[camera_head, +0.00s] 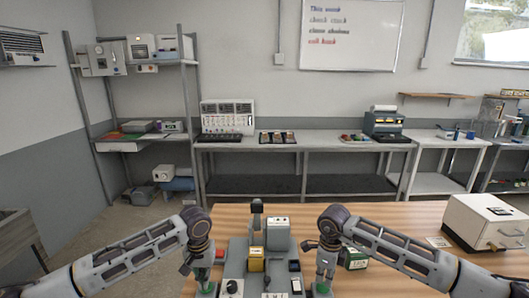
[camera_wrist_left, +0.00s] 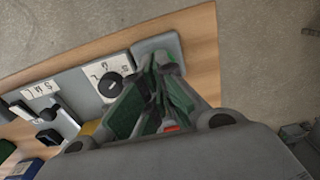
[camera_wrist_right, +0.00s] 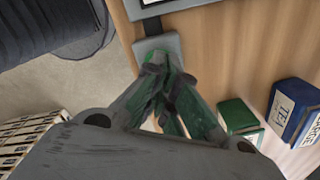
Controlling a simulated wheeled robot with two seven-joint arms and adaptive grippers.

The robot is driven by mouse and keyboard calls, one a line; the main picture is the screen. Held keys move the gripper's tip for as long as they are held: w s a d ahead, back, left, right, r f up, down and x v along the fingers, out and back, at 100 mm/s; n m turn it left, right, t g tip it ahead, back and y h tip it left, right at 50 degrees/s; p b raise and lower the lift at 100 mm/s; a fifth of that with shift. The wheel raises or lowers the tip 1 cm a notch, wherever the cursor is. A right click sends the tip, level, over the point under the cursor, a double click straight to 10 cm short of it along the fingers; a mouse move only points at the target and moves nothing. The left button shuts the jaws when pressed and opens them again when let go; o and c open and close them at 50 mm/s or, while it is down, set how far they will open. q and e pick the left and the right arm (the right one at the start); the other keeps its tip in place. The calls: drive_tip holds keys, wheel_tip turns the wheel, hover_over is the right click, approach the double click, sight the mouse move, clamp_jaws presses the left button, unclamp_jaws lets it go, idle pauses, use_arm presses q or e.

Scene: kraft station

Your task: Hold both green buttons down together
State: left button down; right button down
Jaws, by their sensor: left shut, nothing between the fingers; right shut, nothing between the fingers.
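My left gripper (camera_head: 206,290) is shut and points down at the left side of the grey station (camera_head: 238,256). In the left wrist view its closed fingertips (camera_wrist_left: 163,62) are over a small grey box (camera_wrist_left: 168,43). My right gripper (camera_head: 322,288) is shut and points down at the station's right side. In the right wrist view its closed fingertips (camera_wrist_right: 163,66) are over a matching grey box (camera_wrist_right: 158,43).
Between my grippers the station carries a black dial (camera_wrist_left: 115,87), a yellow block (camera_head: 256,264) and a white unit (camera_head: 278,233). Right of my right gripper stand a green box (camera_wrist_right: 240,117) and a blue box (camera_wrist_right: 293,110). A white box (camera_head: 480,222) stands at the table's right.

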use_arm(q)
drive_tip(key=shift+f, duration=0.8)
use_arm(e)
drive_tip(key=shift+f, duration=1.05)
idle(0.9)
use_arm(q)
drive_tip(key=shift+f, duration=0.25)
use_arm(e)
drive_tip(key=shift+f, duration=0.2)
idle(1.8)
